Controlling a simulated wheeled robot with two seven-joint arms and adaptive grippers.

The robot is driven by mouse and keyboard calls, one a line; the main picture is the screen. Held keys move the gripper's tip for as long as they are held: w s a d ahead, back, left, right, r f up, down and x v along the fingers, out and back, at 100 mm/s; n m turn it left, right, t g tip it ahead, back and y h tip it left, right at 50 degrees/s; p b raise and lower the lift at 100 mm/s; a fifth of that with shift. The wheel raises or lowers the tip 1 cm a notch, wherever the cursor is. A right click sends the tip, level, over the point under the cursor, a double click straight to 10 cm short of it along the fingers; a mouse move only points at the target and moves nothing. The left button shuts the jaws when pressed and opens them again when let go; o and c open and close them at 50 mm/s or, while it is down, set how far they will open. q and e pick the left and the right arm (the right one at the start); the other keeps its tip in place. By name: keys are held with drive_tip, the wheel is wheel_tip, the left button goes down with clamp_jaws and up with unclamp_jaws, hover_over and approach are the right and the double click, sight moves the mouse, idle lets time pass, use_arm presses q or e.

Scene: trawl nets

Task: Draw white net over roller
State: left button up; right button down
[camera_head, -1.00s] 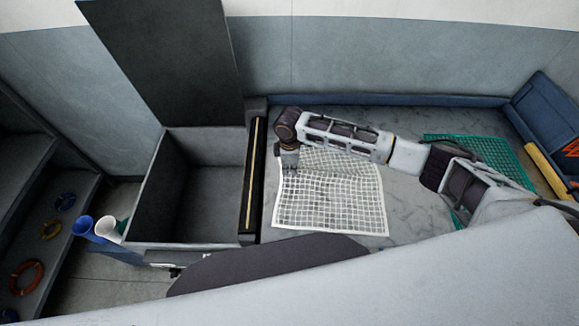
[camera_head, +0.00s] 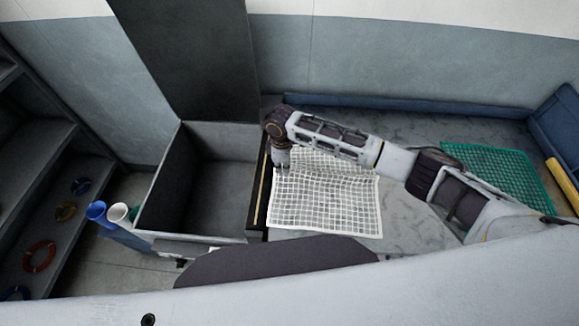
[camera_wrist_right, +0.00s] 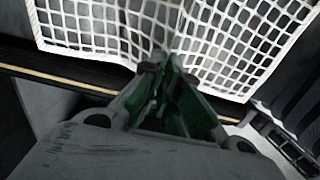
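The white net (camera_head: 325,207) lies on the grey table, its left edge close beside the roller (camera_head: 262,190). The roller is a dark bar with a yellow stripe, between the table and the open grey bin (camera_head: 145,215). My right gripper (camera_head: 282,168) is at the net's left edge, next to the roller. In the right wrist view my gripper (camera_wrist_right: 166,68) is shut on the net (camera_wrist_right: 95,25), which is drawn into a fold at the fingertips. The roller's stripe (camera_wrist_right: 60,83) passes beneath the fingers there. My left gripper is not in view.
A green net (camera_head: 495,170) lies on the table's right side, near a yellow bar (camera_head: 562,187) and a blue box. Blue and white tubes (camera_head: 97,212) stand left of the bin. Shelves with coloured rings (camera_head: 40,256) are at far left.

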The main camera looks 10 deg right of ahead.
drive_tip(key=shift+w+a, duration=0.25)
drive_tip(key=shift+a, duration=0.75)
drive_tip(key=shift+w+a+b, duration=0.15)
drive_tip(key=shift+a+b, duration=0.1)
drive_tip(key=shift+a, duration=0.55)
drive_tip(key=shift+w+a+b, duration=0.15)
drive_tip(key=shift+a+b, duration=0.05)
drive_tip(key=shift+a, duration=0.55)
drive_tip(key=shift+w+a+b, duration=0.2)
drive_tip(key=shift+a+b, duration=0.05)
drive_tip(key=shift+a, duration=0.65)
drive_tip(key=shift+w+a+b, duration=0.15)
drive_tip(key=shift+a+b, duration=0.15)
drive_tip(key=shift+a, duration=0.55)
drive_tip(key=shift+w+a+b, duration=0.2)
drive_tip(key=shift+a+b, duration=0.05)
drive_tip(key=shift+a, duration=0.65)
drive_tip(key=w+a+b, duration=0.1)
drive_tip(key=a+b, duration=0.3)
drive_tip(key=a, duration=0.4)
drive_tip(key=shift+w+a+b, duration=0.25)
drive_tip(key=shift+w+b, duration=0.1)
drive_tip(key=shift+b, duration=0.05)
